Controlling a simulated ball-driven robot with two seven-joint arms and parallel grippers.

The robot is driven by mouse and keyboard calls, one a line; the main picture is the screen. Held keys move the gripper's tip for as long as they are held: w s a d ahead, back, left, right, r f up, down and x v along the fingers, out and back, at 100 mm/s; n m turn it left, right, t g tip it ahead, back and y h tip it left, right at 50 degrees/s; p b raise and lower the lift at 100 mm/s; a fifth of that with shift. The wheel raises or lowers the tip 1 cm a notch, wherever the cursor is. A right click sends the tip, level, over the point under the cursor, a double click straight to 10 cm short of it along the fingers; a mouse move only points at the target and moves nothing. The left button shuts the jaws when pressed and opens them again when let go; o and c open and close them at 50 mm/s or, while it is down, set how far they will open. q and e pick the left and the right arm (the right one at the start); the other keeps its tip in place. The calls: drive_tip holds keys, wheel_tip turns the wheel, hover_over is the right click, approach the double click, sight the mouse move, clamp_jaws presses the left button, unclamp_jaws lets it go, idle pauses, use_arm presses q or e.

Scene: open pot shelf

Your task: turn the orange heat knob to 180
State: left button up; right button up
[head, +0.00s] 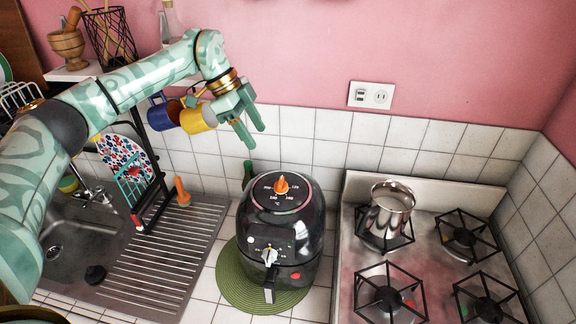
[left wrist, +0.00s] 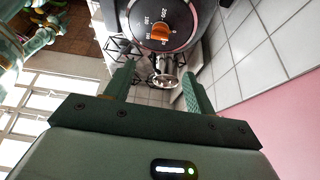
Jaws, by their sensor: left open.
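The black air fryer (head: 300,240) stands upright on a round green mat (head: 228,275) on the tiled counter. Its orange heat knob (head: 282,185) sits in the middle of a numbered dial on top. The knob also shows in the left wrist view (left wrist: 160,32), ahead of my fingers and apart from them. I cannot read its exact setting. My left gripper (head: 256,138) is open and empty, above and slightly left of the knob in the head view. It also shows in the left wrist view (left wrist: 158,72). My right gripper is not in view.
A stove (head: 345,290) with a steel pot (head: 391,205) stands to the right. A sink with a ribbed drainer (head: 165,265) lies to the left. Yellow (head: 198,118) and blue (head: 160,115) mugs are near my left arm. A green bottle (head: 248,170) is behind the fryer.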

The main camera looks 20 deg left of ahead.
use_arm(q)
drive_tip(key=p, duration=0.2)
approach(280, 180)
drive_tip(key=shift+n+y, duration=0.3)
drive_tip(key=shift+y, duration=0.1)
drive_tip(key=x, duration=0.5)
drive_tip(key=p+x, duration=0.1)
drive_tip(key=x, duration=0.2)
drive_tip(key=shift+d+r, duration=0.1)
drive_tip(key=shift+d, duration=0.25)
drive_tip(key=shift+d+f, duration=0.2)
drive_tip(key=shift+f, duration=0.4)
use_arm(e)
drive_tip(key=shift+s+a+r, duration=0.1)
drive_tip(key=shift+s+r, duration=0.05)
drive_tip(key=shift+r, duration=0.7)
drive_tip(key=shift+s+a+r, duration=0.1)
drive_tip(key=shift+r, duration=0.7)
use_arm(q)
drive_tip(key=c, duration=1)
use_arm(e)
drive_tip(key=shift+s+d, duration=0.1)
